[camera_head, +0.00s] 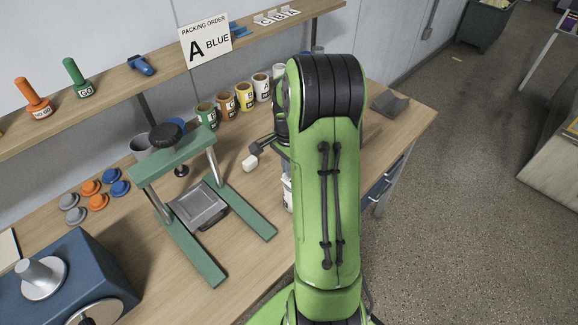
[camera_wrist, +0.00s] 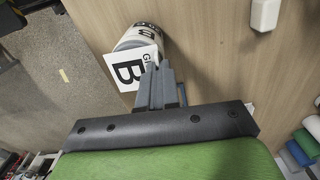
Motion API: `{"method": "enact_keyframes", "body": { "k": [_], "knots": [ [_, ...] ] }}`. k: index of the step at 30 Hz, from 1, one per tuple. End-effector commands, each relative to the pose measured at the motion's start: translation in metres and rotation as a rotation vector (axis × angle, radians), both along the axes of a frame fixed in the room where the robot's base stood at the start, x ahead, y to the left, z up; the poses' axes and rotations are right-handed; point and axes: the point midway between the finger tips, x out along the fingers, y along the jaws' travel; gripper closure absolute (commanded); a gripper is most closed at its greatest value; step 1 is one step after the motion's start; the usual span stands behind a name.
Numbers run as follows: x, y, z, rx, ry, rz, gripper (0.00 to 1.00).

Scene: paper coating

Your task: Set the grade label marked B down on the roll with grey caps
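In the wrist view my gripper (camera_wrist: 160,70) is shut on a white label (camera_wrist: 128,68) with a large black B, held by its right side at the fingertips. Just behind the label is a pale roll (camera_wrist: 135,38) with a grey end and dark print. The label overlaps the roll in this view, and I cannot tell whether they touch. In the head view my green arm hides the gripper and the label. A white piece (camera_head: 287,192) shows at the arm's left edge, perhaps the same roll.
A green press frame (camera_head: 172,160) stands on the wooden bench left of my arm. Several coloured jars (camera_head: 225,105) line the back. Loose caps (camera_head: 97,202) and a blue machine (camera_head: 75,270) are further left. A white-headed tool (camera_head: 250,163) lies near the arm.

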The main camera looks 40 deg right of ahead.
Motion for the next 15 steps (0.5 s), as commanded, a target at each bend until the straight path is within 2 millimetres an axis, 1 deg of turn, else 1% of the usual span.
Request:
{"method": "enact_keyframes", "body": {
  "k": [5, 11, 12, 15],
  "knots": [
    [0.0, 0.0002, -0.0009, 0.0, 0.0, 0.0, 1.0],
    [0.0, 0.0001, -0.0008, 0.0, 0.0, 0.0, 0.71],
    [0.0, 0.0001, -0.0008, 0.0, 0.0, 0.0, 0.68],
    [0.0, 0.0001, -0.0008, 0.0, 0.0, 0.0, 0.68]
  ]
}}
